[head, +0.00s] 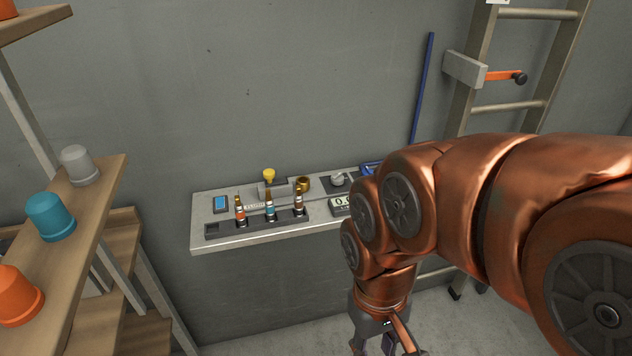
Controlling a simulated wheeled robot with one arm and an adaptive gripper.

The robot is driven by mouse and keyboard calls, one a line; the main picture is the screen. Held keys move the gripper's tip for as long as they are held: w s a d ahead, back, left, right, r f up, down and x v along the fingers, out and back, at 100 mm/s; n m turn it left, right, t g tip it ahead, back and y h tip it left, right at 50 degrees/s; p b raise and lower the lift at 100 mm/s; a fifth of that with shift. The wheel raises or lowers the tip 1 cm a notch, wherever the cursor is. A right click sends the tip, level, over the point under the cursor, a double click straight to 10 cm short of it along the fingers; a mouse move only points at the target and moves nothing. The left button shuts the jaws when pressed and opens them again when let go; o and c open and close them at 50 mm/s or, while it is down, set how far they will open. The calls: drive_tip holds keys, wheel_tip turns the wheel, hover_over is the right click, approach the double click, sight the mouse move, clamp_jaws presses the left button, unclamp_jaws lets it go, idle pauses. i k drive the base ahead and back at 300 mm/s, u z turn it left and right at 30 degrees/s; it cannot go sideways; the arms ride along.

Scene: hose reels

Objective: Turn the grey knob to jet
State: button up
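A grey knob (338,178) sits on a dark square plate towards the right part of the wall shelf (261,237). It is small here, and I cannot read its markings or tell its setting. My gripper (388,345) hangs low at the bottom edge of the head view, in front of and below the shelf, apart from the knob. Its fingers are partly cut off by the frame edge, so I cannot tell whether it is open or shut. My copper arm covers the right end of the shelf.
The shelf also holds a yellow knob (269,175), a brass ring-shaped piece (303,184), several nozzles in a dark rack (256,226), and a display (342,202) partly behind my arm. A wooden rack with cups (50,216) stands left, a ladder (508,105) right.

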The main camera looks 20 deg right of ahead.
sight(337, 179)
drive_tip(key=u, duration=0.2)
drive_tip(key=k, duration=0.55)
drive_tip(key=u, duration=0.6)
drive_tip(key=k, duration=0.65)
drive_tip(key=z, duration=0.85)
drive_tip(key=i, duration=1.6)
drive_tip(key=u, duration=0.65)
